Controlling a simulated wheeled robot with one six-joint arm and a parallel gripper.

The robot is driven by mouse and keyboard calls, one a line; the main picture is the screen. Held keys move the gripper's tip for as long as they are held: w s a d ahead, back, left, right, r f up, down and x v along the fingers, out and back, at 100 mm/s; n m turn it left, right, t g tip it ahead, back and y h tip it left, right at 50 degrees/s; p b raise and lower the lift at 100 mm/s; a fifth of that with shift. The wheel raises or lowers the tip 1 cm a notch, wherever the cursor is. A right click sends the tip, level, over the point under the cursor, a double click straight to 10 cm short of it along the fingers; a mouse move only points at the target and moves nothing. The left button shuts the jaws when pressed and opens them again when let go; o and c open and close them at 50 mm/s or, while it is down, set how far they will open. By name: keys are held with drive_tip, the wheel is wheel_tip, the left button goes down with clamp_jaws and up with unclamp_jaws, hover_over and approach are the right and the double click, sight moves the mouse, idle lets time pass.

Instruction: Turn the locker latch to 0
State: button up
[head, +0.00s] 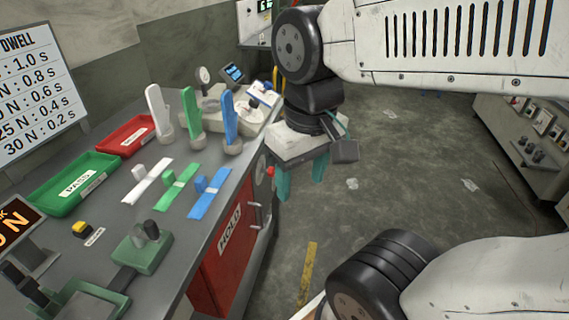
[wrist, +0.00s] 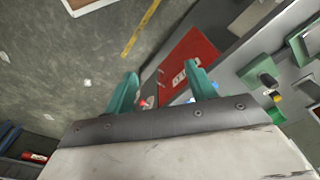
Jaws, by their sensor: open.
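The locker is the red door marked HOLD (head: 225,238) in the side of the workbench; in the wrist view the red door (wrist: 185,58) shows beyond my fingertips. A silver handle (head: 257,216) stands out at the door's right side. Above it a round grey dial with a small red part (head: 270,171) sits on the bench end; I cannot tell which of these is the latch, nor read any marks. My gripper (head: 302,182), with teal fingers, is open and empty in the air right of the dial, apart from it. A small red spot (wrist: 144,103) shows between the fingers in the wrist view.
A green fixture (head: 140,250) stands near the front. The floor (head: 400,170) right of the bench is clear. Another cabinet (head: 530,130) stands far right.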

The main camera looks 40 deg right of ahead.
drive_tip(key=w+d+f+m+g+y, duration=0.3)
drive_tip(key=w+d+f+m+g, duration=0.15)
drive_tip(key=w+f, duration=0.2)
drive_tip(key=m+t+y, duration=0.8)
drive_tip(key=m+t, duration=1)
drive_tip(key=m, duration=0.6)
approach(271, 172)
drive_tip(key=w+f, duration=0.1)
drive_tip(key=w, duration=0.2)
drive_tip(key=x, duration=0.8)
drive_tip(key=shift+s+a, duration=0.1)
drive_tip(key=shift+n, duration=0.25)
drive_tip(key=c, duration=1)
